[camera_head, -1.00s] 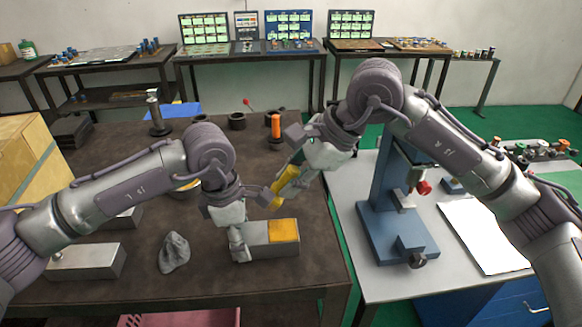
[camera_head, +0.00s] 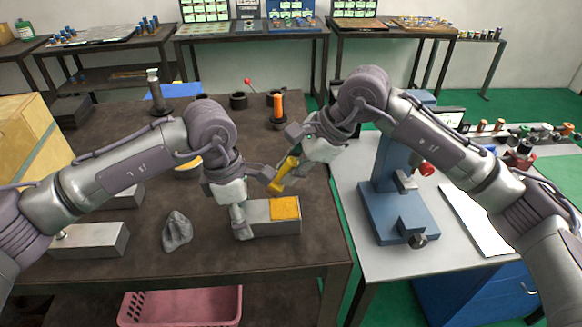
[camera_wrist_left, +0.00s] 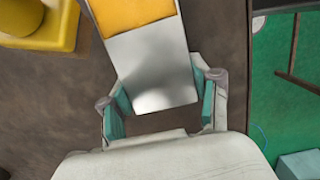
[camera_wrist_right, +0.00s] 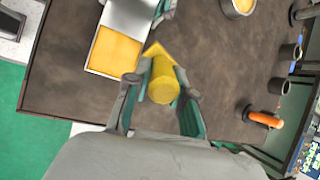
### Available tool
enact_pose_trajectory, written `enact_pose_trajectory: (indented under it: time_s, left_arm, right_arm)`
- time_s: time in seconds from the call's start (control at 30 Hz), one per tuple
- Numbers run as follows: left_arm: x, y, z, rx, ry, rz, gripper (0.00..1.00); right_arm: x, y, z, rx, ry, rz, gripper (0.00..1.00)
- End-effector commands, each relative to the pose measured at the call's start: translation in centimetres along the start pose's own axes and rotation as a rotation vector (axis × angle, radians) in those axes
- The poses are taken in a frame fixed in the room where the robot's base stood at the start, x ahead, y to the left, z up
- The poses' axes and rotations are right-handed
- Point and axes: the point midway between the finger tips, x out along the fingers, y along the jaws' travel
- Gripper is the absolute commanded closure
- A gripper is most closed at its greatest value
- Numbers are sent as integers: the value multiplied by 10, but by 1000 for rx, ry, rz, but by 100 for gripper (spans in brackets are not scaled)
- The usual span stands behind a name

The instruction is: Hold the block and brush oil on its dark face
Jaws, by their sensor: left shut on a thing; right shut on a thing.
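The silver block (camera_head: 262,228) lies on the brown table, with an orange-yellow patch (camera_head: 285,208) on the right part of its top. No dark face shows on it. My left gripper (camera_head: 240,226) is shut on the block's left end; the left wrist view shows the block (camera_wrist_left: 150,70) between its fingers (camera_wrist_left: 162,100). My right gripper (camera_head: 296,160) is shut on a yellow brush (camera_head: 284,176), held tilted just behind the patch. In the right wrist view the brush (camera_wrist_right: 163,85) has its tip beside the patch (camera_wrist_right: 116,50); I cannot tell whether they touch.
A grey rock (camera_head: 177,232) and another metal block (camera_head: 95,241) lie left of the held block. Black rings and an orange-handled tool (camera_head: 278,107) stand behind. A blue press (camera_head: 388,190) stands on the grey table to the right. A pink crate (camera_head: 185,306) sits below the front edge.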

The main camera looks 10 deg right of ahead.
Motion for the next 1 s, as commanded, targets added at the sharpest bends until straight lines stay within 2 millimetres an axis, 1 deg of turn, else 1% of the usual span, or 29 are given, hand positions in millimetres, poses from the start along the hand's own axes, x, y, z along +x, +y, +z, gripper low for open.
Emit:
enact_pose_trajectory:
  time_s: [0.17, 0.27, 0.33, 0.47, 0.53, 0.57, 1.0]
  left_arm:
    - [-1, 1, 0, -1, -2, 4, 71]
    - [-2, 2, 0, -4, -3, 7, 68]
    - [-2, 3, 0, -6, -4, 9, 64]
    - [-2, 3, 0, -8, -5, 10, 62]
    - [-2, 3, 0, -7, -4, 9, 69]
    - [-2, 3, 0, -6, -4, 8, 70]
    - [0, 0, 0, 0, -1, 1, 71]
  right_arm:
    - [-2, 18, 3, -1, 0, 3, 100]
    - [-6, 27, 7, -3, -2, 7, 100]
    - [-9, 33, 9, -2, -2, 9, 100]
    - [-28, 25, 21, -6, -3, 5, 100]
    - [-32, 23, 23, -3, -1, 6, 100]
    - [-35, 22, 24, -3, -1, 6, 100]
    - [-69, 9, 42, -1, 0, -1, 100]
